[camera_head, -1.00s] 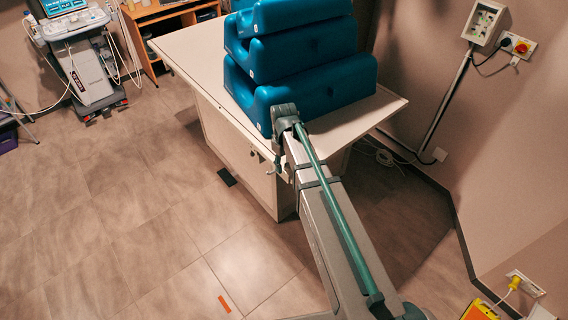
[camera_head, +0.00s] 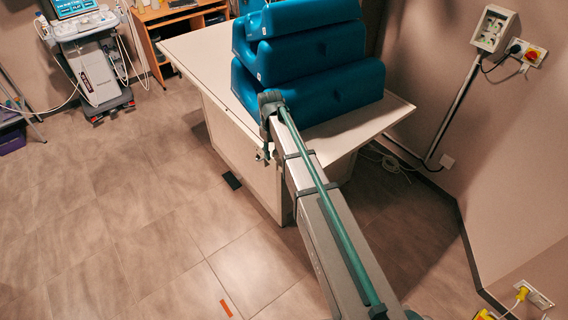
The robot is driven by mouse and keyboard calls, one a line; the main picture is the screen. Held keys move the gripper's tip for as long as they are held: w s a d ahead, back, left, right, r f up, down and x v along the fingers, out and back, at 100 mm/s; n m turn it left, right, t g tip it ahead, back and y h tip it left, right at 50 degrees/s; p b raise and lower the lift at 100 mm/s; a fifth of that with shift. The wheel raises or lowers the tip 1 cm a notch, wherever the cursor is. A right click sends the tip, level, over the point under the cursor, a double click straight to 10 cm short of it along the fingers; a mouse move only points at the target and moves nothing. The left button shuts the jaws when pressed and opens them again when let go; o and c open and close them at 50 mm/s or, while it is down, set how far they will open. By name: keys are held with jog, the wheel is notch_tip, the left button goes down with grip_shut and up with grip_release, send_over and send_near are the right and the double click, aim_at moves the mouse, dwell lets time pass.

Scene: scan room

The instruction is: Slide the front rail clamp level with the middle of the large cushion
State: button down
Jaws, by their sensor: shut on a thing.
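The large cushion (camera_head: 335,86) is the blue bottom block of a stack on the white table (camera_head: 190,48). My gripper (camera_head: 268,106) is at the table's long near edge, by the lower left corner of the large cushion. It is shut on the front rail clamp (camera_head: 266,150), a small dark piece that hangs below the table edge. My arm hides part of the clamp and of the rail, and the jaws are too small to make out. The clamp is close to the left end of the large cushion, not level with its middle.
Smaller blue cushions (camera_head: 310,45) lie on top of the large one. A scanner cart (camera_head: 95,70) and a wooden shelf unit (camera_head: 160,40) stand at the back left. A wall socket box (camera_head: 493,28) is at the right.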

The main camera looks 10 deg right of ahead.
aim_at(243, 127)
jog(key=w+a+b, duration=0.1)
jog(key=w+a, duration=0.2)
jog(key=w, duration=0.3)
jog(key=w+a, duration=0.4)
jog(key=w, duration=0.2)
jog(key=w+a+b, duration=0.1)
jog(key=w+a, duration=0.2)
jog(key=w, duration=0.3)
jog(key=shift+w+a+b, duration=0.15)
jog(key=shift+a+b, duration=0.05)
jog(key=shift+b, duration=0.15)
jog(key=c, duration=0.8)
grip_release()
jog(key=shift+r, duration=0.1)
notch_tip(243, 127, up, 12)
